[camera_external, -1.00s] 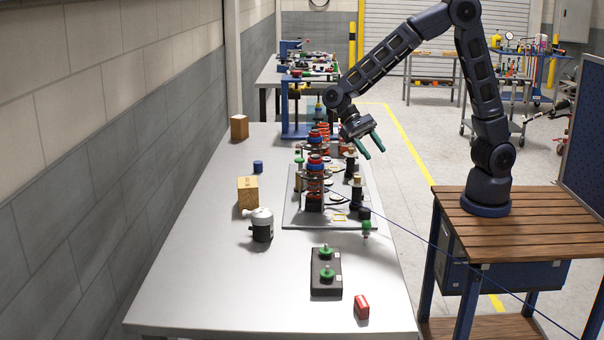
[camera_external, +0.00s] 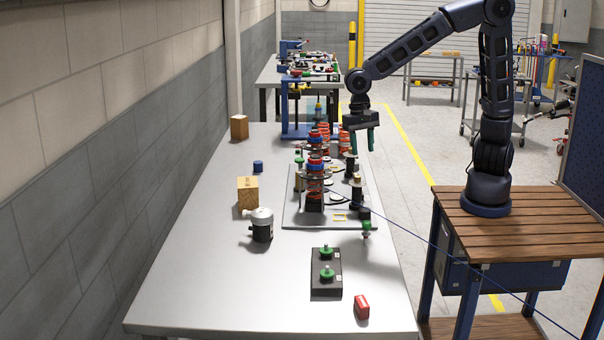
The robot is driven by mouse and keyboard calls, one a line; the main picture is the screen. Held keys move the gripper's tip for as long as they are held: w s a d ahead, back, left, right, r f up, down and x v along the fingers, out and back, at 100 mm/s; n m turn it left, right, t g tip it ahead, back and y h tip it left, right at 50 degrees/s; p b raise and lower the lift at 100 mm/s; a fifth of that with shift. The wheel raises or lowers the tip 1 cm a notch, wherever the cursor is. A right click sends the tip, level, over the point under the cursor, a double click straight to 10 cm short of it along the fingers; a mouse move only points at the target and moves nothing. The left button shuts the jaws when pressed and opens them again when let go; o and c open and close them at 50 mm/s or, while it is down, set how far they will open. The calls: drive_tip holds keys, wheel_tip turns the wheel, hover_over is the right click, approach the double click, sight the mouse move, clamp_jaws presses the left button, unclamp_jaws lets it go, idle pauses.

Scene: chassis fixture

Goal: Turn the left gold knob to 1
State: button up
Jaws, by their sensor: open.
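The chassis fixture (camera_external: 300,219) is a grey plate with several posts and coil springs, lying on the long table. Two dark posts with small gold-tan tops stand along its right side: a nearer gold knob (camera_external: 357,177) and a farther gold knob (camera_external: 350,154). I cannot tell which one counts as left, and their markings are too small to read. My gripper (camera_external: 363,150) points down with its green fingers apart and empty. It appears above or just beside the farther gold knob; its height above the knob is unclear.
A black box with green knobs (camera_external: 326,285) and a red block (camera_external: 362,306) lie in front of the fixture. A grey-black cylinder (camera_external: 262,232) and a wooden block (camera_external: 248,192) stand to its left. Coil springs (camera_external: 315,175) rise close left of the gold knobs.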

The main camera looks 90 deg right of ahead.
sight(358, 176)
drive_tip(key=shift+t+h, duration=0.3)
drive_tip(key=shift+t, duration=0.3)
drive_tip(key=shift+w+d+f, duration=0.1)
drive_tip(key=shift+w+f, duration=0.1)
drive_tip(key=shift+f, duration=1.45)
drive_tip(key=shift+w+d+f, duration=0.1)
drive_tip(key=shift+w+f, duration=0.05)
drive_tip(key=shift+f, duration=1.55)
drive_tip(key=shift+w+d+f, duration=0.1)
drive_tip(key=shift+w+f, duration=0.1)
drive_tip(key=shift+f, duration=1.45)
clamp_jaws()
